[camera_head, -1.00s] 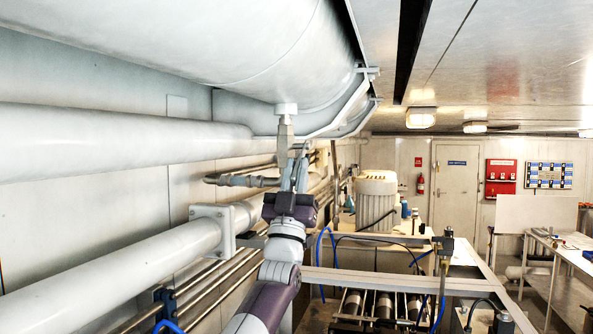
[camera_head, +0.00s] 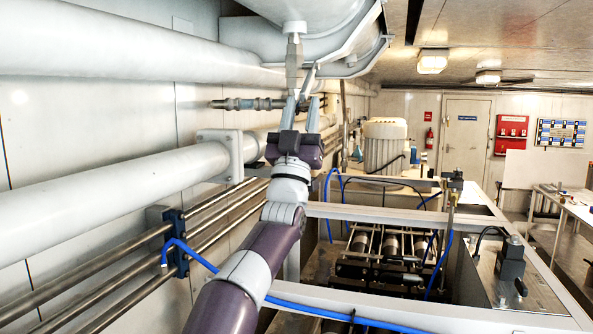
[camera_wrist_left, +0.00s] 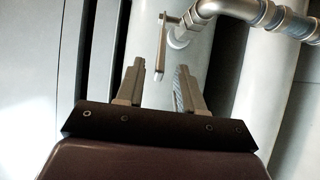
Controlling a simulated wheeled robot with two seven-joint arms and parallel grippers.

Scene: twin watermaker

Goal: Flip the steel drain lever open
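The steel drain valve (camera_head: 294,62) hangs under the big grey tank at the upper middle of the head view. Its flat steel lever (camera_head: 308,83) slants down beside it. My left gripper (camera_head: 300,103) is just below, fingers pointing up and apart. In the left wrist view the lever (camera_wrist_left: 161,55) hangs ahead of the left gripper (camera_wrist_left: 160,72), its lower end in line with the gap between the open fingers. I cannot tell whether either finger touches it. The valve's pipe elbow (camera_wrist_left: 205,10) runs to the upper right there. My right gripper is out of view.
The tank (camera_head: 325,25) fills the space above the gripper. A thick white pipe (camera_head: 110,190) and a thin fitted pipe (camera_head: 245,104) run along the left wall. A white frame beam (camera_head: 400,216) and blue hoses lie below right.

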